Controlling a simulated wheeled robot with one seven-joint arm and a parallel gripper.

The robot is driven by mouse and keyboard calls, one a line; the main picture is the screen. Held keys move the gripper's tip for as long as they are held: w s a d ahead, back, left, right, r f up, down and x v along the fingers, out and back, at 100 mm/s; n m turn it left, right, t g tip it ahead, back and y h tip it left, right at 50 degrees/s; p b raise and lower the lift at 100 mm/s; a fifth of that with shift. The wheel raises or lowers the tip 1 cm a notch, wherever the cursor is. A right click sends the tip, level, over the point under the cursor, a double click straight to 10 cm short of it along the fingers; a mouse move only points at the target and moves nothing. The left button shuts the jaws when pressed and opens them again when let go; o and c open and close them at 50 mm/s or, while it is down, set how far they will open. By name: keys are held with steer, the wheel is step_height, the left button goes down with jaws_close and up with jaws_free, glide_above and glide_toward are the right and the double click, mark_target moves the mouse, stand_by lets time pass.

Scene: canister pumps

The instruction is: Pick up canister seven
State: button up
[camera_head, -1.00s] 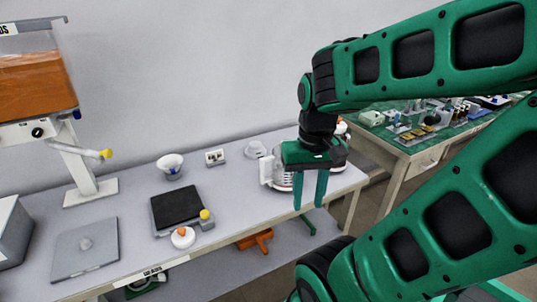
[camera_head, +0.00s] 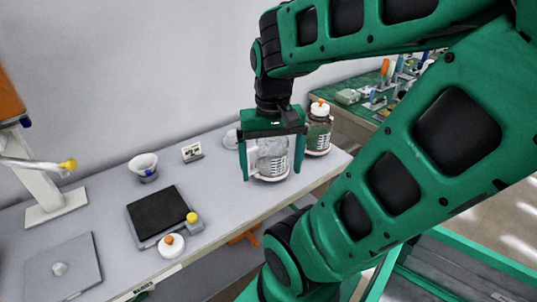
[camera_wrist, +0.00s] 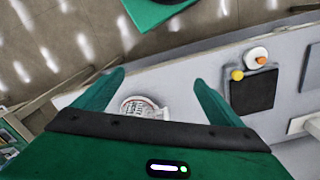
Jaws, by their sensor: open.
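A clear canister with a pale handle and printed markings (camera_head: 270,160) stands upright near the right end of the grey bench. A darker jar with a white and orange cap (camera_head: 318,130) stands just behind and to its right. I cannot read a number on either. My gripper (camera_head: 271,174) is open and empty, pointing down, with one finger on each side of the clear canister in the head view. I cannot tell whether the fingers are around it or in front of it. In the wrist view the canister's round end (camera_wrist: 140,104) shows between the fingers (camera_wrist: 159,78), partly hidden by the gripper body.
A green-topped table with clutter (camera_head: 360,108) stands behind right.

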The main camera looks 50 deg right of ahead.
steer(key=shift+o, duration=0.5)
steer(key=w+d+r+m, duration=0.2)
steer(key=w+d+m, duration=0.3)
steer(key=w+d, duration=0.1)
steer(key=shift+w, duration=0.15)
steer(key=m, duration=0.6)
glide_toward(271, 146)
steer(key=shift+w+d+f, duration=1.1)
steer(key=shift+d+f, duration=0.1)
steer(key=shift+w+d+f, duration=0.15)
steer(key=shift+d, duration=0.1)
step_height(271, 146, down, 11)
steer(key=shift+d+r, duration=0.15)
steer(key=shift+r, duration=0.05)
steer(key=c, duration=1.4)
steer(key=shift+r, duration=0.15)
